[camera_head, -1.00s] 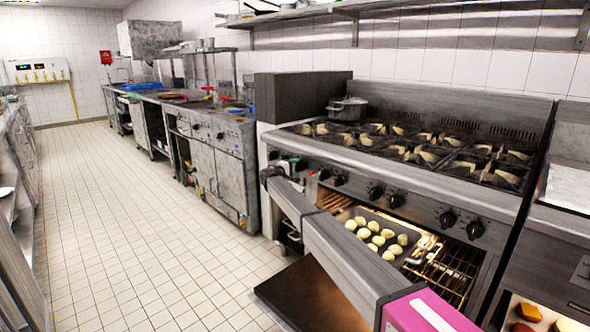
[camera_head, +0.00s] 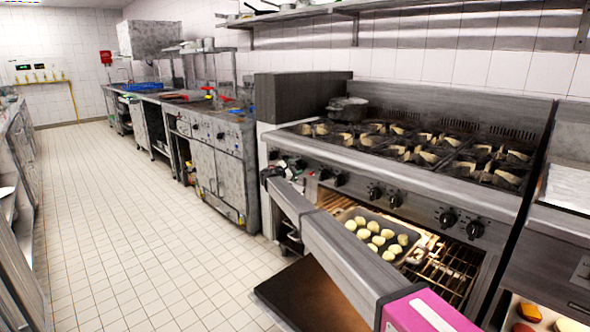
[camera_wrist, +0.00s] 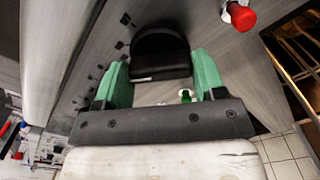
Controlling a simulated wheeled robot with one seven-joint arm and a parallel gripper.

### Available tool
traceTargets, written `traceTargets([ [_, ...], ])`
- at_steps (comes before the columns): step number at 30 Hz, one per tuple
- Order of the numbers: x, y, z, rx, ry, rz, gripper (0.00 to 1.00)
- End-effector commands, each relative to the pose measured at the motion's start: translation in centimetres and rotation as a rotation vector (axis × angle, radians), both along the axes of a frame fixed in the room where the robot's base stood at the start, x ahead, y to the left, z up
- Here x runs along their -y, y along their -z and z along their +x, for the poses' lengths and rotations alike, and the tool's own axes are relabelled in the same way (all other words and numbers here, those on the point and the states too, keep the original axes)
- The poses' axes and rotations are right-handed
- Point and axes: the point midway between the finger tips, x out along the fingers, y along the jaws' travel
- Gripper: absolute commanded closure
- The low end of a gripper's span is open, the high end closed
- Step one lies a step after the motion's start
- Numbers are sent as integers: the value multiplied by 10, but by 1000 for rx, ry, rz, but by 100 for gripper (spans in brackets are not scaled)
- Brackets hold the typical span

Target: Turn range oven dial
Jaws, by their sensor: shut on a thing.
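The oven dial (camera_wrist: 160,52) is a black round knob on the range's steel front panel, seen close in the wrist view. My gripper (camera_wrist: 163,76) has its green fingers on either side of the dial and is shut on it. In the head view my gripper (camera_head: 284,166) is small at the left end of the range (camera_head: 410,190) front, below the burners, and partly hidden by my arm. Markings beside the dial are too small to read.
A row of black knobs (camera_head: 447,218) runs right along the range front. The oven below is open, with a tray of pale round pieces (camera_head: 372,236) inside and its door (camera_head: 305,295) lowered. A red knob (camera_wrist: 240,16) is close by. The tiled floor (camera_head: 150,220) at left is clear.

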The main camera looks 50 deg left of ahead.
Motion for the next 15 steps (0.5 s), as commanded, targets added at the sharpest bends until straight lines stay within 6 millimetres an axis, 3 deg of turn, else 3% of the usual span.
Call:
traceTargets([
  [15,0,2,-2,-3,-1,-155,60],
])
